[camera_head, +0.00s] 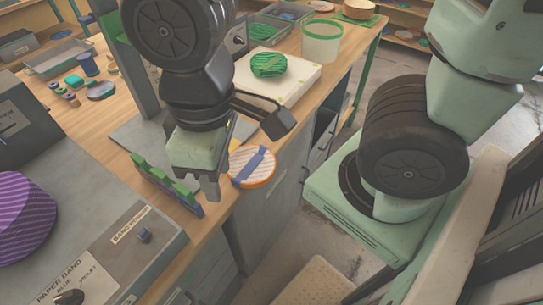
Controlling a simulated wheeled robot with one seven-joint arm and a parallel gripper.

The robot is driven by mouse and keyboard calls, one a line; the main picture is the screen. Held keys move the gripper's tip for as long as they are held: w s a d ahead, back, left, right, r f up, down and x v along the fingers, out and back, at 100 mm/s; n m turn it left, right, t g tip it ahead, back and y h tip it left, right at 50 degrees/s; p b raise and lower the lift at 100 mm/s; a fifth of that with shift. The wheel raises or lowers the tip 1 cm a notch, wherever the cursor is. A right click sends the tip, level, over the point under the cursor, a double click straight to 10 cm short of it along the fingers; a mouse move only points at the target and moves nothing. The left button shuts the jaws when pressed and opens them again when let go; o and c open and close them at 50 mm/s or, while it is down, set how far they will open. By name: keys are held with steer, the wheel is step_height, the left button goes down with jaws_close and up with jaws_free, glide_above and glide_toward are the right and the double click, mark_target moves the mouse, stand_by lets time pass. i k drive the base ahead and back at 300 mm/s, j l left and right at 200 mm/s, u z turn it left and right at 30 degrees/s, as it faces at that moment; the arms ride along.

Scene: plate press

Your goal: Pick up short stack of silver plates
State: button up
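My gripper (207,187) points down over the wooden bench's front edge, seen from behind, and its fingers largely overlap in this view. I cannot tell how far apart they are. A short round stack or disc (238,178) with orange and pale stripes and a blue band across it lies just right of the gripper, partly behind it. I see no contact clearly. No stack shows as plainly silver. A green patterned round stack (268,65) sits on a white board (296,79) farther back.
A grey band machine (124,241) with a purple striped round piece (22,218) stands at left. A green and blue slotted rack (165,183) is left of my gripper. A pale green tub (321,44) stands at the back. Floor at right is partly blocked by my body.

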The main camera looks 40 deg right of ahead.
mark_target(252, 166)
steer(key=j+z, duration=0.1)
steer(key=z, duration=0.8)
steer(key=j+z, duration=0.1)
steer(key=z, duration=0.35)
steer(key=k+z, duration=0.1)
steer(key=z, duration=0.4)
steer(key=k+j, duration=0.35)
steer(key=k+j+z, duration=0.1)
steer(key=k+j, duration=0.25)
steer(key=k, duration=0.15)
